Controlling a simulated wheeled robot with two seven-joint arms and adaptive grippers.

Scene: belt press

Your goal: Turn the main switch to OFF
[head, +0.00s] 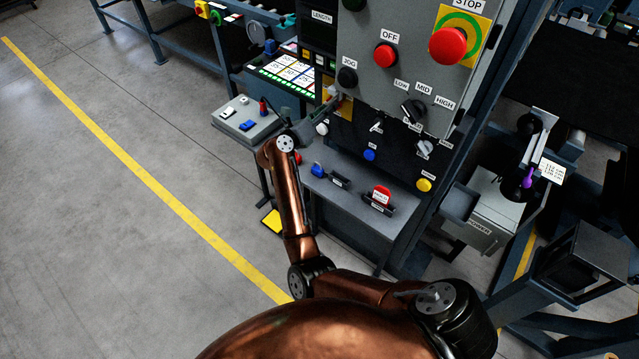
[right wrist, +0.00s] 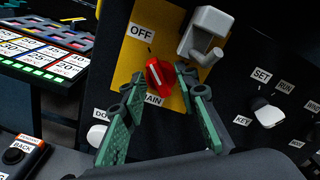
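The main switch is a red rotary knob (right wrist: 158,75) on a yellow plate (right wrist: 128,66), seen in the right wrist view. An OFF label (right wrist: 141,31) is at its upper left and a partly covered MAIN label is below it. My right gripper (right wrist: 160,84) is open, with one green finger on either side of the knob. I cannot tell whether either finger touches it. In the head view my right gripper (head: 331,106) is at the panel's left edge, over the yellow plate (head: 345,106), and hides the knob. My left gripper is not in view.
A grey bracket (right wrist: 205,33) juts out right of the knob. A key switch (right wrist: 266,112) is farther right and a white button (right wrist: 97,135) lower left. In the head view a shelf (head: 345,208) with padlocks lies below, and red buttons and a speed selector are above right.

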